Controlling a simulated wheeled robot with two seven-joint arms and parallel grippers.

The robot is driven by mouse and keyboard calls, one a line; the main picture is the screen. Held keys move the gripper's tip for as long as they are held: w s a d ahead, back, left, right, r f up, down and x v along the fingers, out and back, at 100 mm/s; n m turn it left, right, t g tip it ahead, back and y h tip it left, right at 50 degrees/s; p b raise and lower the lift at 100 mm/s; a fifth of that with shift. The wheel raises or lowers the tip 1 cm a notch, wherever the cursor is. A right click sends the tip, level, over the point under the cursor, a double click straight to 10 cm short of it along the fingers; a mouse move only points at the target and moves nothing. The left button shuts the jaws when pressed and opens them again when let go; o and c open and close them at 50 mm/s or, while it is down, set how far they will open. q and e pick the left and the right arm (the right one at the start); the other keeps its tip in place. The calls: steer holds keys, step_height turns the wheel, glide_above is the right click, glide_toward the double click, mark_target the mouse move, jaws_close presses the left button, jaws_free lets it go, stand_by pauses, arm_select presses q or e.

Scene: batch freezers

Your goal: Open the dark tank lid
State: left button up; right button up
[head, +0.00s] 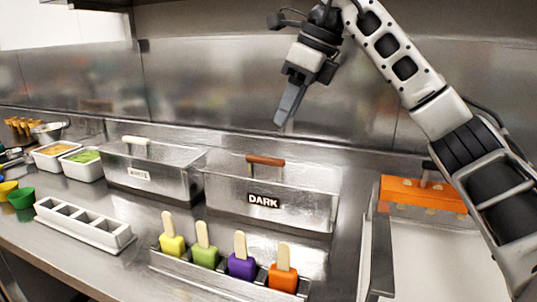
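The dark tank (288,213) is a metal box with a black DARK label on its front, in the middle of the counter. Its lid has a brown wooden handle (266,160) at the back edge, and the lid looks closed. My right gripper (284,112) hangs above and behind the dark tank, pointing down, apart from the handle. Its fingers overlap in this view, so its opening cannot be told. My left gripper is not in view.
A white-labelled tank (150,180) with a pale handle stands left of the dark tank. A metal holder (228,278) with several popsicles is in front. A white mold tray (82,228) sits at left. An orange bar (425,195) lies at right. A metal wall is behind.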

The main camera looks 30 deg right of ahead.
mark_target(266, 157)
steer(key=x, duration=0.9)
steer(key=shift+w, duration=0.1)
jaws_close()
